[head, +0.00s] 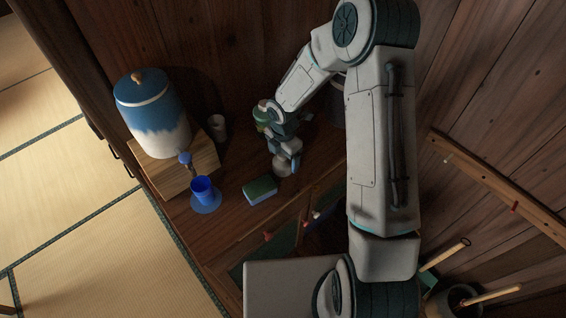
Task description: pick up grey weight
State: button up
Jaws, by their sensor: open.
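A small round grey thing, which looks like the grey weight (281,168), stands on the wooden counter just below my gripper. My gripper (285,155) points down at it from above and covers part of it. The jaws are open, but the fingers are small and dark here. I cannot tell whether they touch the grey thing or sit around it.
On the wooden counter (232,222), a green and blue sponge (260,190) lies in front of my gripper. A small grey cup (217,127) stands behind.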

aim_at(283, 162)
jog(key=shift+a+f+p, duration=0.1)
jog(key=shift+f+p, duration=0.2)
jog(key=shift+f, duration=1.55)
jog(key=c, duration=1.6)
jog(key=shift+r, duration=0.1)
grip_shut()
jog(key=shift+r, duration=0.1)
